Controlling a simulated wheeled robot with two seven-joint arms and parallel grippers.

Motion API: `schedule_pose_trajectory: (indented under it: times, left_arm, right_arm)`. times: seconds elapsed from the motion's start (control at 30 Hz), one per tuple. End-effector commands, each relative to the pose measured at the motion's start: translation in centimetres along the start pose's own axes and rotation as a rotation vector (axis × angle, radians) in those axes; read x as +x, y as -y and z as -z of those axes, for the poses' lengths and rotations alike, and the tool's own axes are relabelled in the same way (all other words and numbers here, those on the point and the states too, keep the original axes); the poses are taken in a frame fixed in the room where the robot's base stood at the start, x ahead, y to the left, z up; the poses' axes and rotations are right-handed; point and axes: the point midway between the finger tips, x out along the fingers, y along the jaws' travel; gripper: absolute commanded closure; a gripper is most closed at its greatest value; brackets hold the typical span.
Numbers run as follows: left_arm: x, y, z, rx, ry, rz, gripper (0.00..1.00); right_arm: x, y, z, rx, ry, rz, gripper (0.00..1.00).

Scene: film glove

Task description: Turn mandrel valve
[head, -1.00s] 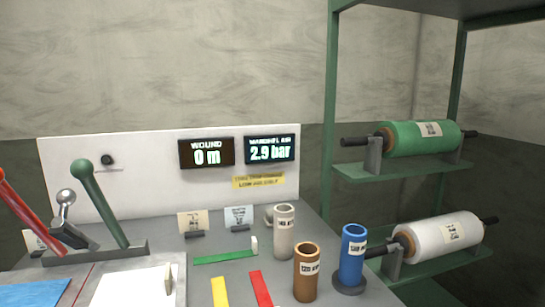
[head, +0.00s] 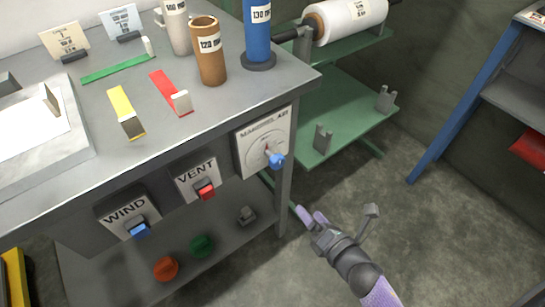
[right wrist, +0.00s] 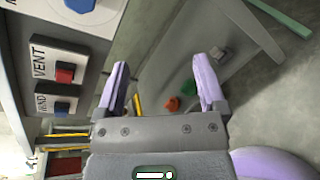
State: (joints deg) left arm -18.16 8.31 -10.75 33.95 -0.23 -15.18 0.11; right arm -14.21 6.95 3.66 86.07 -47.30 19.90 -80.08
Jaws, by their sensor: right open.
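The mandrel air valve is a white dial plate (head: 251,143) on the right end of the bench front, with a blue knob (head: 276,161) at its lower right. In the right wrist view the blue knob (right wrist: 81,4) shows at the top left, cut by the edge. My right gripper (head: 311,214) is open, with lilac fingers, below and to the right of the valve and apart from it. In the right wrist view nothing is between its fingers (right wrist: 160,68). My left gripper is not in view.
A VENT plate with a red button (head: 206,190) and a WIND plate with a blue button (head: 140,230) are left of the valve. A lower shelf (head: 222,230) holds orange and green knobs. A green rack (head: 345,110) stands behind. Floor (head: 430,230) is clear at right.

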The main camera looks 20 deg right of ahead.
Motion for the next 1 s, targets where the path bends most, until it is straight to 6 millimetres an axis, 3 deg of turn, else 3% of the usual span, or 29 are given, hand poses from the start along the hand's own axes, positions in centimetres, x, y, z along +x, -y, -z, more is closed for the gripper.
schedule_pose_trajectory:
  times: [0.03,0.1,0.2,0.6,0.77,1.0]
  left_arm:
    - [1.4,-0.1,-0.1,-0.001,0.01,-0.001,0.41]
    - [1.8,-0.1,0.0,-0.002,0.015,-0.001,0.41]
    - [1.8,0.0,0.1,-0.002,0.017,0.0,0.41]
    - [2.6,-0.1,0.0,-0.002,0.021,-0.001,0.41]
    - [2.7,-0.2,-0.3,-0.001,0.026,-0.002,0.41]
    - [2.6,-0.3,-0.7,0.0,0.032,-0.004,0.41]
  right_arm:
    - [0.8,-1.7,-1.3,-0.222,0.04,-0.096,0.1]
    - [1.1,-4.4,-3.0,-0.487,0.093,-0.189,0.1]
    - [1.4,-6.2,-4.1,-0.649,0.131,-0.238,0.1]
    - [9.2,-8.4,-4.6,-0.657,0.132,-0.24,0.1]
    - [10.4,-8.8,-4.7,-0.654,0.132,-0.238,0.1]
    - [10.6,-8.8,-4.7,-0.653,0.131,-0.237,0.1]
